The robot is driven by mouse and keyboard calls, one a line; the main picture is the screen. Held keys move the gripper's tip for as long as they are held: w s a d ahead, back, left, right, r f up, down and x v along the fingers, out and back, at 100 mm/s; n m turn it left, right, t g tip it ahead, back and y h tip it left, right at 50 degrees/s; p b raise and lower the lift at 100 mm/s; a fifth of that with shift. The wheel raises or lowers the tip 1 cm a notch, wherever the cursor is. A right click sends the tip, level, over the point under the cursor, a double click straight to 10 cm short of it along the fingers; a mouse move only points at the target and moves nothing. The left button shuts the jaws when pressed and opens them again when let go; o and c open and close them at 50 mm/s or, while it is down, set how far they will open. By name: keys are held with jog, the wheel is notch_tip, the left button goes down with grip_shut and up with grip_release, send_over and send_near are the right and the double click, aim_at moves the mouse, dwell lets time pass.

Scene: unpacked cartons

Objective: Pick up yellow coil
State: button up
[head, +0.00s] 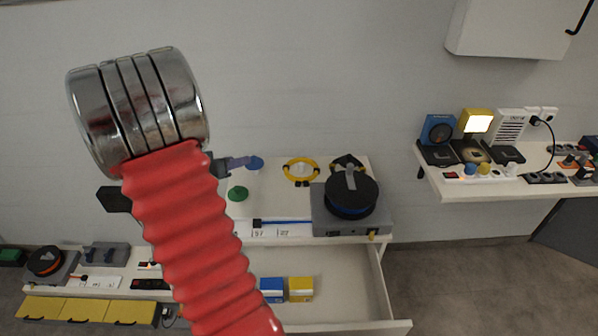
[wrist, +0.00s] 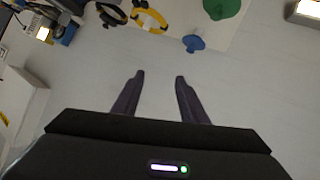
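The yellow coil (head: 300,168) is a thin ring lying near the back of the white worktop, left of a black reel. It also shows in the wrist view as a yellow ring (wrist: 150,18) at the top, ahead of my fingers and apart from them. My gripper (wrist: 160,77) is open, with nothing between its two dark fingers. In the head view my red and chrome arm hides most of the gripper; a grey finger (head: 236,163) shows left of the coil.
A blue knob (head: 256,162) and a green disc (head: 238,194) lie left of the coil. The black reel (head: 350,194) on a grey case stands to its right. An open drawer (head: 385,285) juts out below. A side shelf (head: 500,186) at right holds several devices.

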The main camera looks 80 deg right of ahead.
jog(key=s+d+f+m, duration=0.1)
jog(key=s+d+f, duration=0.1)
jog(key=d+f, duration=0.1)
jog(key=s+d+f+m, duration=0.1)
jog(key=s+d+f, duration=0.1)
jog(key=d+f, duration=0.2)
jog(key=s+d+f+h, duration=0.1)
jog(key=s+d+f, duration=0.1)
jog(key=d+f, duration=0.2)
jog(key=shift+s+d+f+m+t, duration=0.1)
jog(key=shift+s+f+m+t, duration=0.1)
jog(key=shift+f, duration=0.6)
jog(key=shift+s+d+f+m+t, duration=0.1)
jog(key=shift+s+f+m+t, duration=0.1)
jog(key=shift+f, duration=0.55)
send_near(288, 163)
jog(key=shift+x, duration=1.6)
jog(key=shift+x, duration=2.55)
jog(key=shift+c, duration=0.4)
